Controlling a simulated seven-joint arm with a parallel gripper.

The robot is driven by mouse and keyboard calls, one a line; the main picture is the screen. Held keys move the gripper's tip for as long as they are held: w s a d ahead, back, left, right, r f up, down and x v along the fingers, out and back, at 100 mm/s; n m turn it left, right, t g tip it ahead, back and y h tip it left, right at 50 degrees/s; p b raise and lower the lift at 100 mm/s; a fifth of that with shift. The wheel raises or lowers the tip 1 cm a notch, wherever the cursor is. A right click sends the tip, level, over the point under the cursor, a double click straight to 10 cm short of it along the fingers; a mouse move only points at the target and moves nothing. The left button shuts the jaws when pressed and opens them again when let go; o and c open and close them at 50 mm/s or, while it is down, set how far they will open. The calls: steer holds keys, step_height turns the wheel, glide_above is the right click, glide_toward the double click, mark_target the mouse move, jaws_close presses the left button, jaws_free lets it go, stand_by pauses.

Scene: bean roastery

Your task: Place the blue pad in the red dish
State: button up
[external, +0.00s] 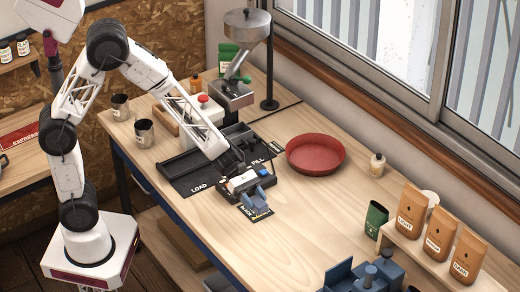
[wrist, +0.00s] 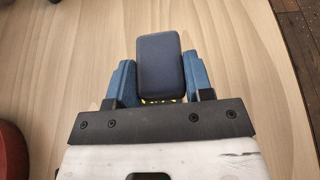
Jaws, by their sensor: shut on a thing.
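The blue pad (wrist: 160,66) is a dark navy block with rounded corners, held between my gripper's two blue fingers in the wrist view. My gripper (external: 260,198) is low over the front middle of the table, above a black card with yellow lettering (external: 262,213). I cannot tell whether the pad touches the table or is slightly raised. The red dish (external: 316,153) is round, shallow and empty, to the right of and behind my gripper. Part of its rim shows at the left edge of the wrist view (wrist: 12,150).
A black tray marked LOAD and FILL (external: 190,178) lies left of my gripper. A metal grinder (external: 240,60) stands behind. A small bottle (external: 377,165), a green pouch (external: 375,220) and brown bags (external: 440,232) stand right.

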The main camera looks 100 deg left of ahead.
steer(key=w+a+r+n+t+y, duration=0.1)
steer(key=w+a+n+t+y, duration=0.1)
steer(key=w+a, duration=0.6)
steer(key=w+a+r+n+t+y, duration=0.1)
steer(key=w+a+n+y, duration=0.2)
steer(key=w+a, duration=0.55)
step_height(320, 180, up, 3)
steer(key=n+t+y, duration=0.1)
steer(key=n+y, duration=0.3)
glide_above(325, 158)
steer(key=shift+d+f, duration=0.15)
steer(key=shift+f, duration=3.1)
steer(key=shift+f, duration=1.9)
steer(key=shift+f, duration=0.15)
